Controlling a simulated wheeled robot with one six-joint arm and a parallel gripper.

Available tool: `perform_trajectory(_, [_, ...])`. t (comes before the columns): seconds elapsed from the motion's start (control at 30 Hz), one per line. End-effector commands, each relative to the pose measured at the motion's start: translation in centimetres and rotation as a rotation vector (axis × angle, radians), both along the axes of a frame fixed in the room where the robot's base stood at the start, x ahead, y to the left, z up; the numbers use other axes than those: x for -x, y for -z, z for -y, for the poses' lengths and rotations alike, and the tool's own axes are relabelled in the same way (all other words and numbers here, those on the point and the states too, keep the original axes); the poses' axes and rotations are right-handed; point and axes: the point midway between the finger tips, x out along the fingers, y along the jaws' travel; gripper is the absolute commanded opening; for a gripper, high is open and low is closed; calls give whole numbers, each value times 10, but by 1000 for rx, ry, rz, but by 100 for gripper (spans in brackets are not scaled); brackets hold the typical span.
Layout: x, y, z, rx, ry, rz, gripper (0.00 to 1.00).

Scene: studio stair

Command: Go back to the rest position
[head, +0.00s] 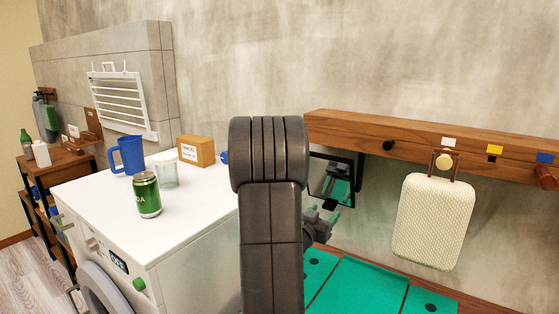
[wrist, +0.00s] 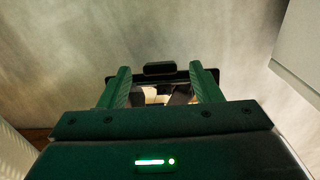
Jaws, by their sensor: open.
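My gripper (wrist: 160,69) is open, with its two green fingers apart in the wrist view. Nothing is visibly held between them. Beyond the fingers is a black-framed mirror (wrist: 213,77) with a reflection in it. In the head view my gripper (head: 320,222) shows only partly, just right of my dark arm, in front of and below the mirror (head: 335,177). My arm hides the rest of it. I cannot tell whether the fingers touch the mirror.
A cream bag (head: 433,222) hangs from a wooden rail (head: 420,138).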

Motion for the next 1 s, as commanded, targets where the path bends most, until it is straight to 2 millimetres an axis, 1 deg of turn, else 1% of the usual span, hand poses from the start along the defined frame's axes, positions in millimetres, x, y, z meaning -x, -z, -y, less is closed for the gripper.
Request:
perform_trajectory(0.03, [1, -6, -1, -6, -1, -11, 58])
perform_trajectory(0.07, [2, -6, -1, -10, -1, -17, 58])
perform_trajectory(0.13, [16, 1, -12, -12, -3, -17, 58])
perform_trajectory(0.5, [77, 0, -54, -11, -5, -14, 58])
perform_trajectory(0.7, [107, 0, -73, -9, -4, -14, 58])
perform_trajectory(0.8, [118, 0, -80, -11, -3, -16, 58])
perform_trajectory(0.87, [116, -4, -79, -30, -21, -17, 58])
perform_trajectory(1.0, [114, -5, -81, -60, -54, -20, 58])
